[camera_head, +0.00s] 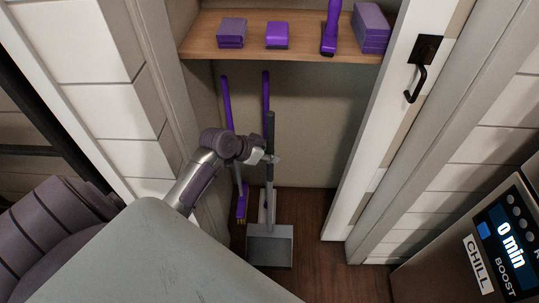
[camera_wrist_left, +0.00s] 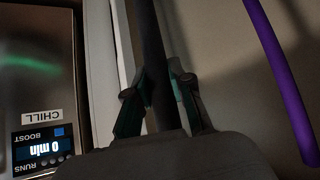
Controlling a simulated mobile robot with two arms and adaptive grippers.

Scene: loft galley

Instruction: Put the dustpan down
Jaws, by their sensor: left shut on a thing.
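The dustpan (camera_head: 270,246) has a flat grey pan and a long dark upright handle. It stands inside an open closet in the head view, its pan low at the closet's wooden floor. Whether the pan touches the floor I cannot tell. My left gripper (camera_head: 267,158) reaches in from the left and is shut on the handle, about halfway up. In the left wrist view the dark handle (camera_wrist_left: 152,45) runs up between the fingers of my left gripper (camera_wrist_left: 160,95). My right gripper is in neither view.
A purple-handled broom (camera_head: 227,105) and another purple pole (camera_head: 265,90) stand behind the dustpan. A wooden shelf (camera_head: 200,45) above holds several purple cleaning items. A white door (camera_head: 375,140) with a black handle (camera_head: 418,75) stands at the right. An appliance (camera_head: 450,265) is at the lower right.

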